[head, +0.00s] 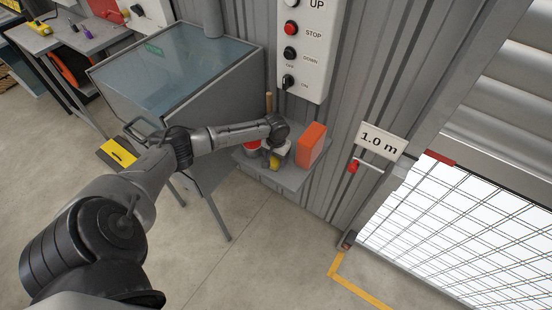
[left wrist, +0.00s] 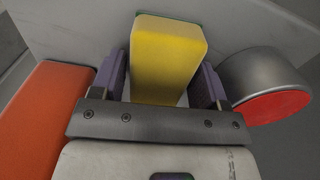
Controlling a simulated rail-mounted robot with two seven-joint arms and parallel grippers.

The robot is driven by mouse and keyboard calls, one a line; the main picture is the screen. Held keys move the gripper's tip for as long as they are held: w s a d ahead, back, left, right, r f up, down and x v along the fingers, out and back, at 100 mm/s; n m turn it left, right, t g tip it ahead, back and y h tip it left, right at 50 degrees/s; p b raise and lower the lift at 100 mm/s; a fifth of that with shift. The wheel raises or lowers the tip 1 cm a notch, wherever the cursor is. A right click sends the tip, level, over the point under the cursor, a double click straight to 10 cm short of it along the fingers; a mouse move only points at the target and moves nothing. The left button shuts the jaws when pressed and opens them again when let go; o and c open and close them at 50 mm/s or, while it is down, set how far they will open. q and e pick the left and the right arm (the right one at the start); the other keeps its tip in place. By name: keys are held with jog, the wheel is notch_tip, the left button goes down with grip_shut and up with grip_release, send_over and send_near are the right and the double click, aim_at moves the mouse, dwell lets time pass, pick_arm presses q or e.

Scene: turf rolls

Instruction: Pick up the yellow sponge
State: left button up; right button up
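The yellow sponge (left wrist: 166,60), a block with a thin green layer at its far end, shows between the two purple fingers of my left gripper (left wrist: 160,85) in the left wrist view. Narrow gaps show beside the sponge near the gripper's bar, so the fingers look open around it. In the head view, the sponge (head: 274,161) is a small yellow patch on the wall shelf, just below my left gripper (head: 281,147), which partly hides it. My right gripper is not in view.
The grey shelf (head: 262,170) also holds an orange box (head: 311,144) and a red-faced grey cylinder (left wrist: 268,88), close on either side of the gripper. A glass-topped cabinet (head: 170,65) stands left. A control panel (head: 306,45) hangs above.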

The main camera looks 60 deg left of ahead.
pick_arm(q)
jog(key=c, duration=0.6)
jog(key=shift+r, duration=0.1)
notch_tip(320, 180, up, 8)
jog(key=shift+r+p, duration=0.2)
jog(key=shift+p, duration=0.75)
jog(key=shift+r, duration=0.7)
